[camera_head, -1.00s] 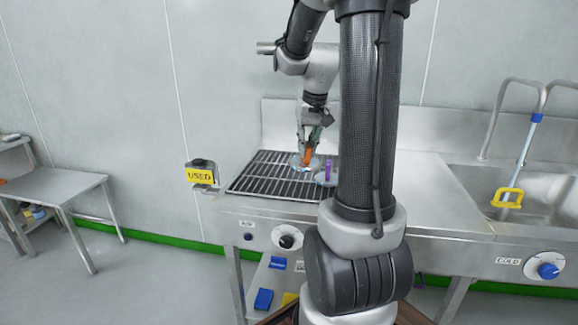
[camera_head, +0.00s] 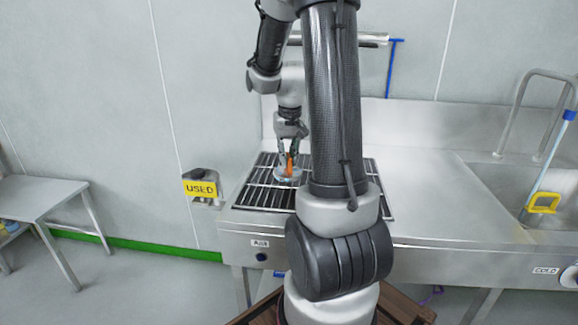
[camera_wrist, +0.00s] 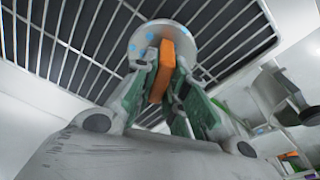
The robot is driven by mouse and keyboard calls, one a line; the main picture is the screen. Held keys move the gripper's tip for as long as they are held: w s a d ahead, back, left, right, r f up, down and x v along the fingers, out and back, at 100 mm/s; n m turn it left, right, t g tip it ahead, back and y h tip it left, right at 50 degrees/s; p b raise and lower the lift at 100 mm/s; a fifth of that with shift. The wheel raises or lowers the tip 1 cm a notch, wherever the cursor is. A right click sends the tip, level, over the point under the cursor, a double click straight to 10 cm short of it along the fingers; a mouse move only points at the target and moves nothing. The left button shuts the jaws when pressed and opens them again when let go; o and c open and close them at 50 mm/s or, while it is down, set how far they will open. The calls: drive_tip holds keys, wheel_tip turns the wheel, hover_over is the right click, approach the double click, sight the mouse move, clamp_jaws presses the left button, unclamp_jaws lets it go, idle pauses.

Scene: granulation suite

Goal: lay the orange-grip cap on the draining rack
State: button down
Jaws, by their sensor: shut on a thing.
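The orange-grip cap is a pale round disc with light blue spots and an upright orange grip; it shows in the head view (camera_head: 289,171) and in the wrist view (camera_wrist: 147,38). My gripper (camera_head: 288,156) is shut on the orange grip, with its green-lined fingers (camera_wrist: 165,85) on both sides of it. The cap is at the draining rack (camera_head: 262,196), a dark barred grid set in the steel counter. In the head view the cap is over the rack's left part. I cannot tell whether its disc touches the bars. My arm hides the rack's middle.
A steel table (camera_head: 35,198) stands far left. Bare counter (camera_head: 440,190) lies right of the rack.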

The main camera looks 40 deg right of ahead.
sight(289, 157)
drive_tip(key=shift+f, duration=1.45)
drive_tip(key=c, duration=1.4)
unclamp_jaws()
drive_tip(key=shift+f, duration=0.15)
drive_tip(key=shift+c, duration=0.2)
drive_tip(key=r, duration=0.3)
drive_tip(key=s+r, duration=0.1)
drive_tip(key=r, duration=0.7)
drive_tip(key=shift+s+a+r, duration=0.15)
drive_tip(key=shift+s+a, duration=0.1)
drive_tip(key=shift+a, duration=0.1)
drive_tip(key=s+a+r+n+t, duration=0.1)
drive_tip(key=s+a+r+n, duration=0.1)
drive_tip(key=s+a, duration=0.5)
drive_tip(key=s+a+r+n+t, duration=0.1)
drive_tip(key=s+a+r+n, duration=0.2)
drive_tip(key=s+a, duration=0.4)
drive_tip(key=shift+s+a+t+y, duration=0.3)
drive_tip(key=shift+s+a+y, duration=0.1)
drive_tip(key=shift+s, duration=0.5)
